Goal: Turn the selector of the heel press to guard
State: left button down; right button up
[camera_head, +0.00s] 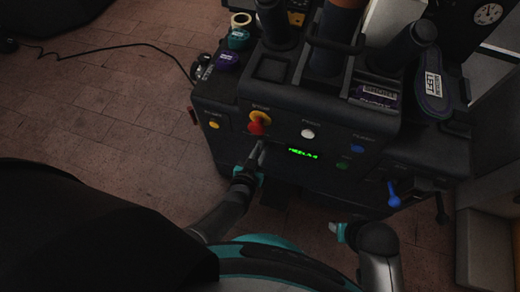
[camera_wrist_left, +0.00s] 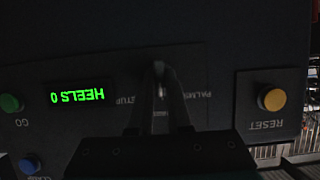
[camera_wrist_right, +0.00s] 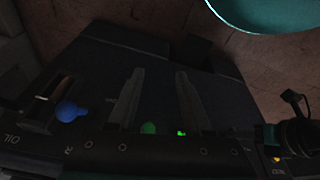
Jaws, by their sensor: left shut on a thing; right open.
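The heel press (camera_head: 285,110) is a dark machine with a sloping front panel. Its selector (camera_wrist_left: 159,72) is a small grey knob between the printed words SETUP and PALMS, upside down in the left wrist view; a third label below it is partly hidden by the fingers. My left gripper (camera_head: 260,150) is shut on the selector, and its fingers also show in the left wrist view (camera_wrist_left: 160,85). The knob's pointing direction cannot be told. My right gripper (camera_wrist_right: 155,75) is open and empty, apart from the panel.
A green display (camera_wrist_left: 77,96) reads HEELS 0. Near it are a yellow RESET button (camera_wrist_left: 274,99), a red stop button (camera_head: 258,123), a white button (camera_head: 307,133), a green button (camera_head: 342,165) and a blue lever (camera_head: 393,195). Open brick floor (camera_head: 100,110) lies left.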

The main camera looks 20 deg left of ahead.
pick_arm(q)
jog(key=c, duration=0.9)
grip_release()
jog(key=shift+o, duration=0.2)
jog(key=shift+s+r, duration=0.1)
jog(key=shift+s, duration=0.1)
jog(key=p+v, duration=0.7)
jog(key=v, duration=0.7)
jog(key=shift+s+r, duration=0.25)
jog(key=shift+s, duration=0.1)
pick_arm(e)
jog(key=s+d+f, duration=0.5)
jog(key=s+f, duration=0.3)
jog(key=f, duration=0.3)
jog(key=shift+s+d+g+h, duration=0.2)
jog(key=shift+g+h, duration=0.2)
pick_arm(q)
jog(key=shift+f, duration=0.1)
